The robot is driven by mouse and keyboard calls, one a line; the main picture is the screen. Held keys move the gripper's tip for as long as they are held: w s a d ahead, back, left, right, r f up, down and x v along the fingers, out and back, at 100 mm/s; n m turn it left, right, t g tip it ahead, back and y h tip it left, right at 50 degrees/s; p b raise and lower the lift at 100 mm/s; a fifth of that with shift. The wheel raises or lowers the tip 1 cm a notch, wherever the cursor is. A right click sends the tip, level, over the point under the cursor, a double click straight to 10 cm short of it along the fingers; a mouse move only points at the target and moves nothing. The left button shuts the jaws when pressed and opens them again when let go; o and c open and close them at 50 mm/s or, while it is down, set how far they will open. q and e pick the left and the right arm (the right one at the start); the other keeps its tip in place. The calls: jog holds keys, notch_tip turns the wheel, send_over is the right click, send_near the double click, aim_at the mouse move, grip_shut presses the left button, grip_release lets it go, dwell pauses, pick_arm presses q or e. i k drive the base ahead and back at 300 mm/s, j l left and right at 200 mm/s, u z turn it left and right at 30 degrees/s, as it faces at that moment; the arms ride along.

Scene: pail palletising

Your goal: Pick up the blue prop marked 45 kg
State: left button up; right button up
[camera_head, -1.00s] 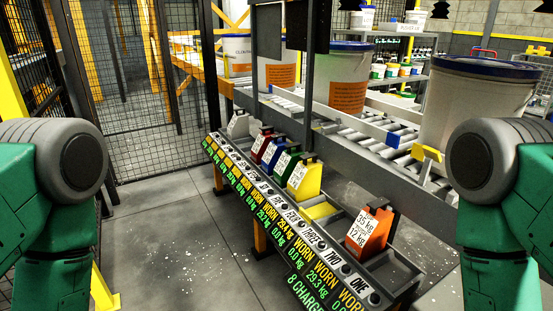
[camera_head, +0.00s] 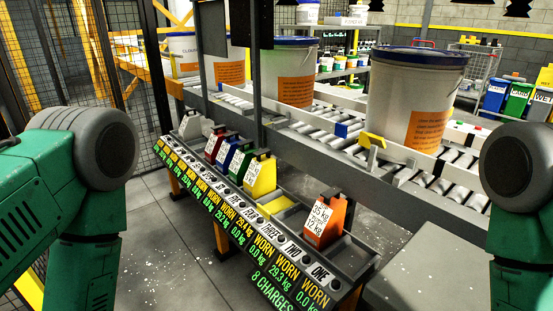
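The blue prop (camera_head: 226,153) stands in a slot of the slanted rack (camera_head: 307,283), between the red prop (camera_head: 213,145) and the green prop (camera_head: 239,162). Its front carries a white label, too small to read here, so I cannot confirm the 45 kg mark. Neighbouring props partly hide its sides. Only upper parts of my two arms show, at the left and right edges. Neither gripper is in view, and nothing touches the blue prop.
A yellow prop (camera_head: 261,176) and an orange prop marked 35 kg and 12 kg (camera_head: 326,219) stand nearer in the rack. A grey prop (camera_head: 190,126) is at its far end. A roller conveyor with large pails (camera_head: 412,98) runs behind. Floor at left is clear.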

aim_at(224, 159)
jog(key=i+j+z, duration=0.2)
jog(key=z, duration=0.2)
jog(key=i+j+z, duration=0.15)
jog(key=j+z, duration=0.25)
jog(key=i+j+z, duration=0.1)
jog(key=j+z, duration=0.65)
jog(key=i+l, duration=0.05)
